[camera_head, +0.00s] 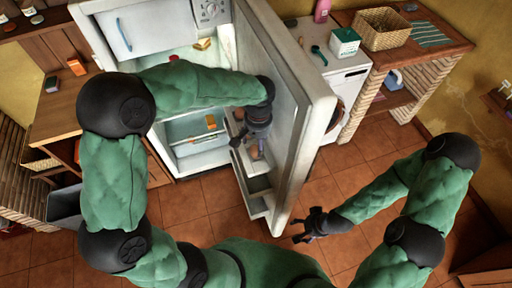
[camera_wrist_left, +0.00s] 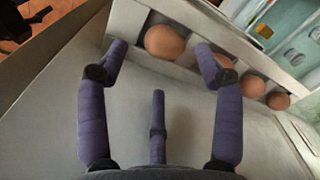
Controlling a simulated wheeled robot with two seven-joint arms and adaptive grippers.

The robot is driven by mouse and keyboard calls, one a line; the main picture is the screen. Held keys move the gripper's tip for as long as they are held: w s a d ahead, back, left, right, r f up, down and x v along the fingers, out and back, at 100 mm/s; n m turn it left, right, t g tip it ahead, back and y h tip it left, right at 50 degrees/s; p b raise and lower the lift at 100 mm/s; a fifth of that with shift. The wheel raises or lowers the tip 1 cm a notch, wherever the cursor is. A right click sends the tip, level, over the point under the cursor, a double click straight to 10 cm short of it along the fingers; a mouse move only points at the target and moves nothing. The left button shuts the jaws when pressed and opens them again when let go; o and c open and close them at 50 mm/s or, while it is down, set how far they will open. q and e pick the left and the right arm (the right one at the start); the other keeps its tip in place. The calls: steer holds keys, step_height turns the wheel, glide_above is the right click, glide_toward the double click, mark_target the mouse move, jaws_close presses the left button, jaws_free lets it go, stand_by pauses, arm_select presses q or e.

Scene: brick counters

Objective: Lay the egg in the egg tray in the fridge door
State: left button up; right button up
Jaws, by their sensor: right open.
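The fridge door (camera_head: 285,110) stands open with white shelves on its inner side. In the left wrist view, a pale egg tray rail (camera_wrist_left: 190,62) runs along the door. One brown egg (camera_wrist_left: 165,42) sits at the tray between my left gripper's spread fingertips, and I see a gap to the fingers. Other brown eggs (camera_wrist_left: 252,86) (camera_wrist_left: 278,101) lie further along the row. My left gripper (camera_head: 243,142) is open at the inner side of the door, and brown eggs (camera_head: 255,152) show just beside it. My right gripper (camera_head: 308,228) is open and empty above the floor.
The fridge interior (camera_head: 195,128) holds a few small items on its shelves. A lower door bin (camera_head: 258,188) stands out below the tray. The floor at right is clear.

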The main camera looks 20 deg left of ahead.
arm_select(q)
step_height(320, 180, up, 6)
steer(key=shift+r+p, duration=0.2)
steer(key=shift+p, duration=0.1)
steer(key=shift+w+d, duration=0.1)
stand_by(0.5)
